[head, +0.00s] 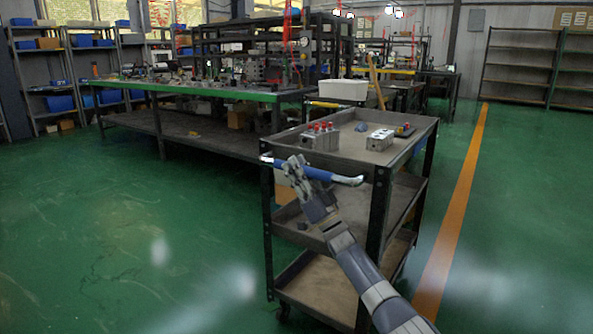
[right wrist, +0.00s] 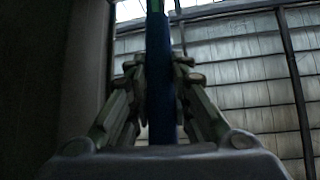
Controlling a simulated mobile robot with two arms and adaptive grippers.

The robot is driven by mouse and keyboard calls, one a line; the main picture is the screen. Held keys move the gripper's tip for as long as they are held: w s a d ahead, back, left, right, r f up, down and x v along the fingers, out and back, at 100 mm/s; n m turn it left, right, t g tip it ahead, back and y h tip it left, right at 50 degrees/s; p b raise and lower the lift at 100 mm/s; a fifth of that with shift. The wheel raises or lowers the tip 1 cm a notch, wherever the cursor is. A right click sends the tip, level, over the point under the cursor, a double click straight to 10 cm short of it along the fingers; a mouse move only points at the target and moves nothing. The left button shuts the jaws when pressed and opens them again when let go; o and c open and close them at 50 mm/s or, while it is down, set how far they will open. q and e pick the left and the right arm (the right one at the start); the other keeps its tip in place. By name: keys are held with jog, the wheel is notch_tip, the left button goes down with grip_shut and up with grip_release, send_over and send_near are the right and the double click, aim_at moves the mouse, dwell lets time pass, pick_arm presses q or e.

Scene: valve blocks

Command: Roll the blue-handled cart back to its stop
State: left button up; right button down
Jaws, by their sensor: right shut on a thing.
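The cart (head: 287,218) is a dark three-shelf trolley standing right of centre in the head view. Its blue handle (head: 317,173) runs across the near end, with pale ends. My right gripper (head: 297,170) is shut on the left part of the blue handle. In the right wrist view the blue handle (right wrist: 158,70) stands between the two fingers of my right gripper (right wrist: 160,95). A valve block with red caps (head: 321,138) and a plain metal block (head: 379,140) sit on the top shelf. My left gripper is not in view. I cannot make out the stop.
A long workbench (head: 200,91) with a green edge stands behind the cart at the left. A white bin (head: 342,89) is behind the cart. An orange floor line (head: 459,205) runs along its right side. The green floor (head: 120,230) at the left is clear.

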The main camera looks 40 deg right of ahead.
jog(key=shift+d, duration=0.25)
jog(key=c, duration=1.4)
grip_release()
jog(key=shift+d, duration=0.1)
jog(key=shift+c, duration=0.2)
jog(key=shift+f, duration=0.1)
jog(key=shift+s+f, duration=0.1)
jog(key=v, duration=1.1)
jog(key=shift+s+f, duration=0.2)
jog(key=shift+f, duration=0.05)
